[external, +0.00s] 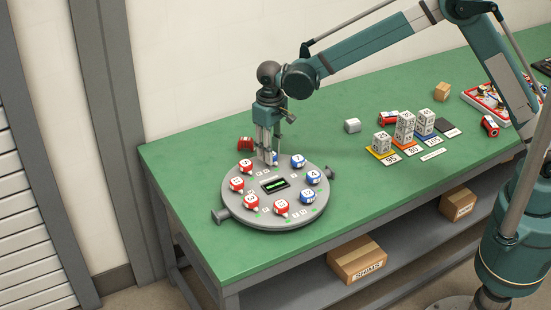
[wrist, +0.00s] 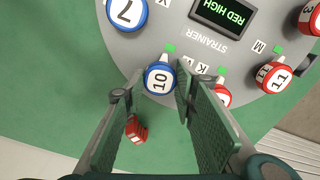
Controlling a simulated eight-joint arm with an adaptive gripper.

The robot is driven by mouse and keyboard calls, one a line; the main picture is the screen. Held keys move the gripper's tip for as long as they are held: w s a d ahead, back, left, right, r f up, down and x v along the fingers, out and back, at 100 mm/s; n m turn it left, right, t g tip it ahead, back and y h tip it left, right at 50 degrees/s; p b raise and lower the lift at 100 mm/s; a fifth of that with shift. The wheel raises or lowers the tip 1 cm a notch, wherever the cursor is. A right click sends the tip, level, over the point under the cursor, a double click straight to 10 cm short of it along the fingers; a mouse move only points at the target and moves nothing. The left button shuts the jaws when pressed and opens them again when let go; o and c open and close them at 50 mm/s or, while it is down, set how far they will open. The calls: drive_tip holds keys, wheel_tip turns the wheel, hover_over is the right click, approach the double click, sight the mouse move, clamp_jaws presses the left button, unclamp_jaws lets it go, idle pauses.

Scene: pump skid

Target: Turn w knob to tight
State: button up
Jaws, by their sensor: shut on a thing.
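A round grey plate (external: 235,215) lies on the green bench with a ring of numbered red and blue ball knobs. My gripper (external: 268,160) points down at the plate's far edge. In the wrist view its fingers (wrist: 157,88) are on either side of the blue knob 10 (wrist: 160,78), shut on it. In the external view this knob (external: 275,157) is mostly hidden by the fingers. Small letter tags, including K and M, stand near the knobs. I cannot tell for sure which tag belongs to knob 10.
A blue knob 7 (wrist: 126,12) and red knob 11 (wrist: 273,76) sit nearby; another red knob (wrist: 222,95) is partly hidden by a finger. The display (wrist: 224,14) reads RED HIGH. A red piece (external: 245,144) lies behind the plate. Number-marked blocks (external: 404,128) stand right.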

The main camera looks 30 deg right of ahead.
drive_tip(key=shift+m, duration=0.6)
drive_tip(key=o, duration=0.9)
drive_tip(key=shift+r, duration=0.1)
wheel_tip(320, 180, up, 12)
idle(0.4)
drive_tip(key=shift+d, duration=0.1)
idle(0.4)
